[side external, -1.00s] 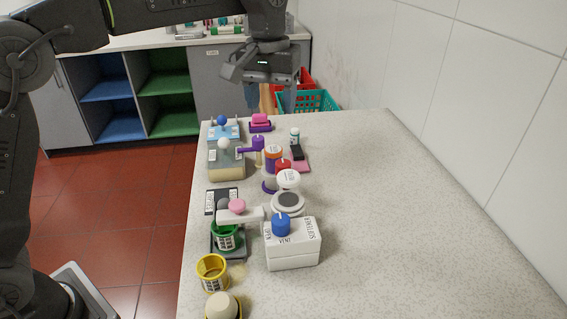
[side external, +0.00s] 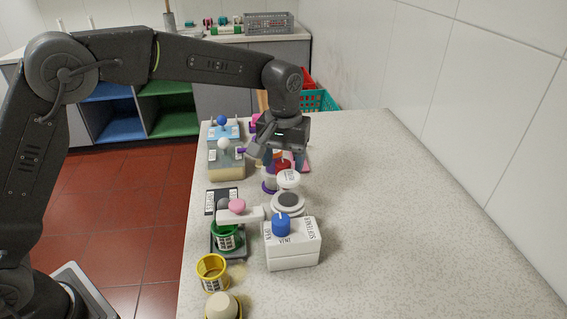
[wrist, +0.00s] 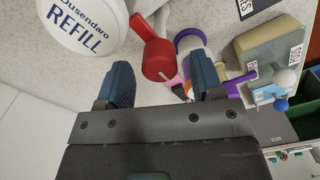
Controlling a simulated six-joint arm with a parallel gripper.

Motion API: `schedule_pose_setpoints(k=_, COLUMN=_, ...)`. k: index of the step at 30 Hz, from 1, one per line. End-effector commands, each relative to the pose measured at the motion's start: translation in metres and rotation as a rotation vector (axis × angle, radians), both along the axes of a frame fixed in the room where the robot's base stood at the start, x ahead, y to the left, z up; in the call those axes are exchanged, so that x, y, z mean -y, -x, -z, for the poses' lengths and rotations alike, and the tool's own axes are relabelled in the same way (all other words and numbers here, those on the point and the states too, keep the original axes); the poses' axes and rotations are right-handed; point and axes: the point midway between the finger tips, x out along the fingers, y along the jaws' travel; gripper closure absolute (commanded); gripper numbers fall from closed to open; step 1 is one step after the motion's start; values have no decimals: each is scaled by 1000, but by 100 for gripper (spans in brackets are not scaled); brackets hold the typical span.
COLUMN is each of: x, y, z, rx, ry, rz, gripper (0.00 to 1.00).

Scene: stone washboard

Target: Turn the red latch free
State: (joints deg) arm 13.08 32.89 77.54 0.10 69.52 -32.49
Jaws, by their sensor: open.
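The red latch (wrist: 156,62) shows in the wrist view as a round red knob with a pale mark and a red arm pointing up-left. It lies between the lines of my two dark fingers, a little beyond their tips. My gripper (wrist: 162,80) is open, with nothing in its jaws. In the side view my gripper (side external: 272,155) is low over the middle of the row of fixtures. There the red latch (side external: 284,164) is partly hidden behind it. Whether a finger touches the latch I cannot tell.
A white jar labelled "REFILL" (wrist: 83,22) stands close beside the left finger in the wrist view. A purple-rimmed cylinder (wrist: 190,42) is near the right finger. A white box with a blue knob (side external: 292,252) stands nearer the side camera. The counter's right half is clear.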

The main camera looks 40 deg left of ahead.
Motion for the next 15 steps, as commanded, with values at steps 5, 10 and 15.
schedule_pose_setpoints(k=5, x=0, y=0, z=12, rx=0, ry=0, rz=0, gripper=39)
schedule_pose_setpoints(k=10, x=0, y=0, z=14, rx=0, ry=0, rz=0, gripper=39)
schedule_pose_setpoints(k=15, x=0, y=0, z=13, rx=0, ry=0, rz=0, gripper=44)
